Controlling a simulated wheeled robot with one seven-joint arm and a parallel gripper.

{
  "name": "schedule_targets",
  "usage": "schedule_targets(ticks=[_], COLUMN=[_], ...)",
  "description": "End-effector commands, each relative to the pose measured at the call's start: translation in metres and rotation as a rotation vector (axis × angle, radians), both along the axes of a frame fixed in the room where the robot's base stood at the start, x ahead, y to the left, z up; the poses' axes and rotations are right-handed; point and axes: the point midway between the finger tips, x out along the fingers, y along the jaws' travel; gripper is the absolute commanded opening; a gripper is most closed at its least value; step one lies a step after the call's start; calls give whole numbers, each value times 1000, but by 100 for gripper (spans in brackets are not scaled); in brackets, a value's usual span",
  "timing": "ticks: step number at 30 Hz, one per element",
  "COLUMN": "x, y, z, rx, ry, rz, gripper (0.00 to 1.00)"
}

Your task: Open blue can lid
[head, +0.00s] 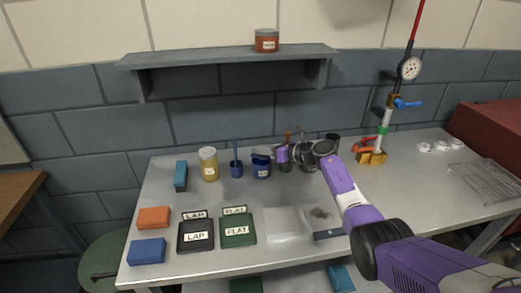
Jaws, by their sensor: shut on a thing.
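The blue can (261,172) stands upright on the grey workbench, with a white label on its front. Its dark blue lid (260,154) is at the top of the can; at this size I cannot tell how far it is raised. My gripper (272,154) reaches in from the right at the lid's height and is shut on the lid's right side. The fingertips are small and partly hidden.
A blue cup (236,170) with an upright handle and a yellow can (208,164) stand to the left. Dark containers with tools (304,157) stand behind my wrist. Black LAP (196,236) and green FLAT (238,231) boxes lie in front. A shelf (230,55) hangs above.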

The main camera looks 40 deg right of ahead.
Motion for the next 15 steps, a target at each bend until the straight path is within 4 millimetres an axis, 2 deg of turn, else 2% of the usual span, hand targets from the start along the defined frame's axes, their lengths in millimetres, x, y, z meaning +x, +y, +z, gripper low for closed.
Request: schedule_targets(ticks=[5, 6, 9, 15], x=[1, 1, 0, 0], y=[1, 1, 1, 0], z=[1, 1, 1, 0], rx=[0, 0, 0, 1], ry=[-4, -4, -4, -2], rz=[1, 1, 1, 0], gripper=[0, 23, 41, 41])
